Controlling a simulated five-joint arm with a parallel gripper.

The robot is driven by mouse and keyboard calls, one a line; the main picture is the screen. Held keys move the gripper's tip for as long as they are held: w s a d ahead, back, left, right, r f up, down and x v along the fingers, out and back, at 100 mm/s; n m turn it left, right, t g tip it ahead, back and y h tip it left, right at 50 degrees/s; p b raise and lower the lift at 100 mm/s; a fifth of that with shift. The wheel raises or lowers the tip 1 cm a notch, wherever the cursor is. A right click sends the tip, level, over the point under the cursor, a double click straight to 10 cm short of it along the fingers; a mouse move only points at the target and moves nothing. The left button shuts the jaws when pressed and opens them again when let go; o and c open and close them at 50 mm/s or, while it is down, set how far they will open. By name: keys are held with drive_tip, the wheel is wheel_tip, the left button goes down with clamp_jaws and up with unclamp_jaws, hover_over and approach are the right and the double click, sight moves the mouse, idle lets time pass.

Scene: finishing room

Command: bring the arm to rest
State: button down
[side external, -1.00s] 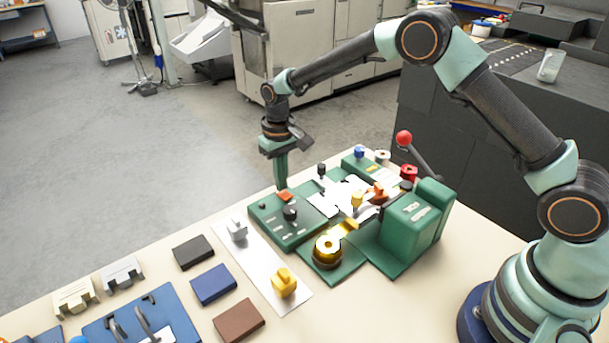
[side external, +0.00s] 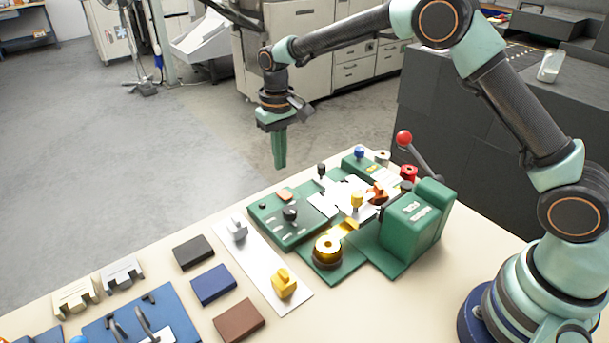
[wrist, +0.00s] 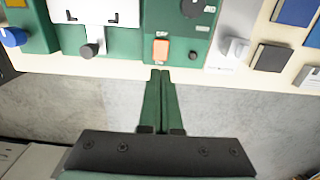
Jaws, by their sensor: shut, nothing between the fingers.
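My gripper (side external: 279,165) is shut and empty, its green fingers pointing down. In the side external view it hangs in the air behind the far edge of the bench, above the green machine's control panel (side external: 270,222). The wrist view shows my gripper (wrist: 159,75) with its two fingers together, their tips near an orange rocker switch (wrist: 161,50) on the panel. The fingers look clear of the switch in the side external view, where the switch (side external: 284,195) is in full sight.
A red-knobbed lever (side external: 404,138) rises behind the green machine block (side external: 417,225). A white strip (side external: 262,268) carries a yellow part (side external: 284,284). Coloured blocks, including a blue one (side external: 213,285), lie on the bench to the left. Air around my gripper is free.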

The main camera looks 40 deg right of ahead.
drive_tip(key=s+d+r+t, duration=0.1)
drive_tip(key=s+d+r, duration=0.25)
drive_tip(key=r, duration=0.35)
drive_tip(key=s+d+r+t, duration=0.2)
drive_tip(key=s+r, duration=0.3)
drive_tip(key=r, duration=0.1)
drive_tip(key=s+d+r+t, duration=0.1)
drive_tip(key=s+d, duration=0.3)
drive_tip(key=s, duration=1)
drive_tip(key=shift+s+d+r+t, duration=0.2)
drive_tip(key=shift+s+t, duration=0.15)
drive_tip(key=shift+t, duration=0.45)
